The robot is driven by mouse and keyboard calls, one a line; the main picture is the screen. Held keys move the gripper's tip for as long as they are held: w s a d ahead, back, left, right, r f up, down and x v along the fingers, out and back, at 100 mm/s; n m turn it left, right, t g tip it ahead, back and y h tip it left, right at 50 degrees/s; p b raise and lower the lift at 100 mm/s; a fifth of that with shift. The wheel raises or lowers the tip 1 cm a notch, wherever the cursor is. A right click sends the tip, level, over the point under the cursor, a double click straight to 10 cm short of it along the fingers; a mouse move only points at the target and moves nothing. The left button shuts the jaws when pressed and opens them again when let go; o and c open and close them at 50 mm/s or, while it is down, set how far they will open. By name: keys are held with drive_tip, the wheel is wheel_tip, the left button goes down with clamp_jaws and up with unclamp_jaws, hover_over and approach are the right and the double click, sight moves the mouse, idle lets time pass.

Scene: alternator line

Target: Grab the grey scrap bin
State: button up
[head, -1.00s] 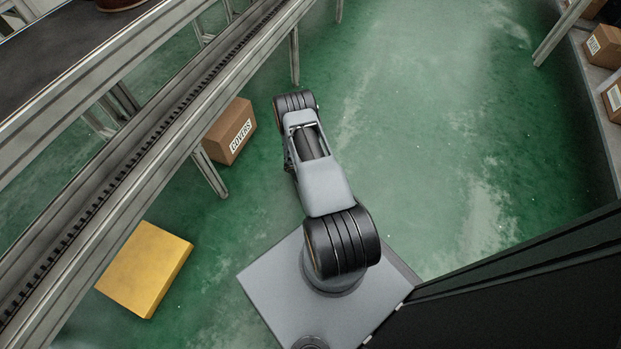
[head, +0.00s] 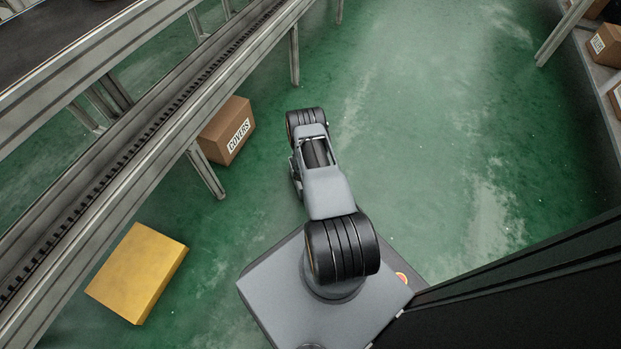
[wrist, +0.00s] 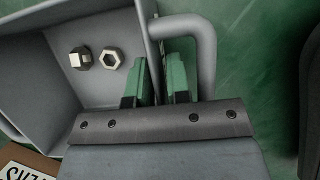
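The grey scrap bin (wrist: 110,22) fills the upper left of the wrist view. It is an open box with two metal nuts, (wrist: 80,58) and (wrist: 112,58), inside. A thick grey loop handle (wrist: 208,50) sticks out from its right wall. My gripper (wrist: 162,75) has one green finger inside the bin and the other outside, within the handle loop. The fingers are close together and look shut on the bin wall between them. The finger bases are hidden behind the palm. In the head view my arm hides the bin and fingers.
A cardboard box marked COVERS (head: 227,132) stands by the conveyor leg; it also shows in the wrist view (wrist: 28,165). A yellow box (head: 138,272) lies at lower left. The conveyor (head: 130,130) runs along the left. Green floor on the right is clear up to a shelf (head: 590,80).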

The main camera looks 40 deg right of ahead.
drive_tip(key=shift+c, duration=0.4)
drive_tip(key=shift+r, duration=0.1)
clamp_jaws()
drive_tip(key=shift+r, duration=0.1)
